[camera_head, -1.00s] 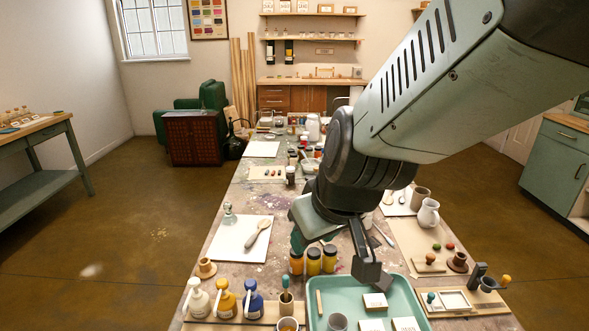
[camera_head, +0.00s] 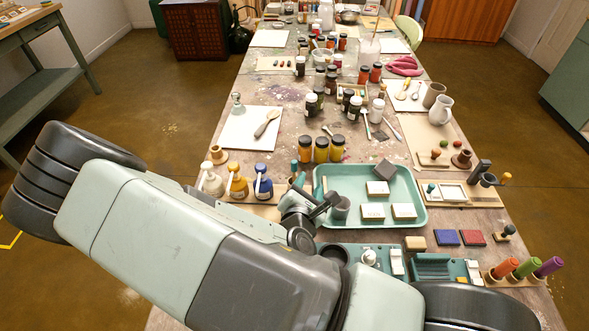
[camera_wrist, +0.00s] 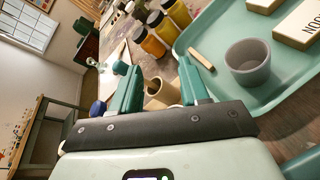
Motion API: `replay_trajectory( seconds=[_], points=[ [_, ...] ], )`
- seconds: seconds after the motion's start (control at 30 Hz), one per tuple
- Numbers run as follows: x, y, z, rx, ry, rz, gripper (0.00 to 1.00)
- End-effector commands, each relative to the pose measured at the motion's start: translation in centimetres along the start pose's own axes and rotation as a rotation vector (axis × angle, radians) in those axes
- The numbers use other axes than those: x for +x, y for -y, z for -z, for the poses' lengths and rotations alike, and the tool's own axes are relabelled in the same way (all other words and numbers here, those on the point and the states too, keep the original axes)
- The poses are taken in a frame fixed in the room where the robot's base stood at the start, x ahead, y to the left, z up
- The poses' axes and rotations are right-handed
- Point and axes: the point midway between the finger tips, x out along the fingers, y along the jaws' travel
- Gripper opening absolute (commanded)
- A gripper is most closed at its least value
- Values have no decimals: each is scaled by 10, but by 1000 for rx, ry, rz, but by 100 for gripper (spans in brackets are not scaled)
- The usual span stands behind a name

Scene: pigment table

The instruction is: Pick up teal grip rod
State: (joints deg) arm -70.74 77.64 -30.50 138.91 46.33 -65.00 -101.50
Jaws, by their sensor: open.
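A teal-topped rod (camera_head: 294,168) stands near the left edge of the teal tray, partly hidden by my gripper in the head view. In the wrist view a teal rounded top (camera_wrist: 120,67), likely the same rod, shows by the left fingertip. My gripper (camera_head: 314,202) is low over the table's near part, by the tray's left end. In the wrist view its fingers (camera_wrist: 158,72) are apart with nothing held. A brown cup (camera_wrist: 161,92) shows between and beyond them. I cannot tell whether the left finger touches the rod.
The teal tray (camera_head: 412,222) holds a grey cup (camera_head: 340,208), pale blocks and a wooden stick. Orange and yellow jars (camera_head: 321,149) stand behind. White, yellow and blue bottles (camera_head: 263,182) stand to the left. Another small teal knob (camera_head: 430,188) sits on a board at right.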

Motion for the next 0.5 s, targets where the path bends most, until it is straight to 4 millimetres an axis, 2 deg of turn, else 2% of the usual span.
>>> replay_trajectory(
  seconds=[0.03,0.1,0.2,0.37,0.5],
  points=[
    [-2,-1,1,-130,30,-77,45],
    [-6,-8,0,-282,78,-180,45],
    [-12,-18,0,-448,136,-296,45],
    [-17,-26,1,-574,186,-389,45],
    [-8,-32,1,-586,193,-402,45]
  ],
)
